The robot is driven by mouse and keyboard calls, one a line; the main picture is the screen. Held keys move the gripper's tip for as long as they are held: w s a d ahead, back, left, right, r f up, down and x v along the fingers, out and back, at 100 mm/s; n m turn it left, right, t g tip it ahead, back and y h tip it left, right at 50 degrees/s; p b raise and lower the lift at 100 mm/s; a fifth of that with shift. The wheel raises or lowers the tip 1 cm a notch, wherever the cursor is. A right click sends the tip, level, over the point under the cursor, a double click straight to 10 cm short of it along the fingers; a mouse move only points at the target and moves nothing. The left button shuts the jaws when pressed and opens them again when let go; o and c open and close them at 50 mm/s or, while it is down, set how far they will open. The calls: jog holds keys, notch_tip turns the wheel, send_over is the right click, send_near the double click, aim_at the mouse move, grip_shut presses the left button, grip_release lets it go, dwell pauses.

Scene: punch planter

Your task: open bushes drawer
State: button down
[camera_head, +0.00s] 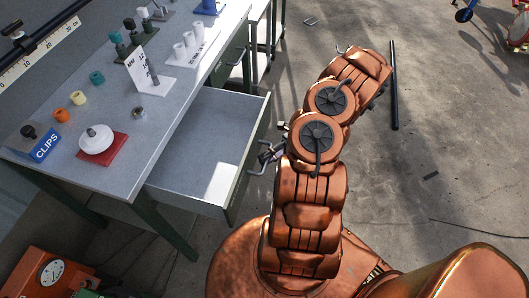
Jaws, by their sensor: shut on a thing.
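A drawer (188,143) under the grey workbench is pulled well out, and its inside looks empty. Its green front (250,170) faces right, towards my arm; no label on it can be read from here. My gripper (264,158) is at the outer side of this front, at the handle, and is shut on it. The handle is mostly hidden by the fingers. My copper arm reaches up the picture to the right of the drawer, and partly hides the gripper.
The workbench (105,175) holds a blue CLIPS box (41,142), a white knob on a red plate (100,157), coloured rings and small stands. Another green drawer front (232,58) is farther back. A dark rod (393,85) lies on open floor at right.

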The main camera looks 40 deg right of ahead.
jog(key=shift+d, duration=0.1)
jog(key=c, duration=1.2)
grip_release()
jog(key=shift+d, duration=0.1)
jog(key=shift+v, duration=5.8)
jog(key=shift+s, duration=0.1)
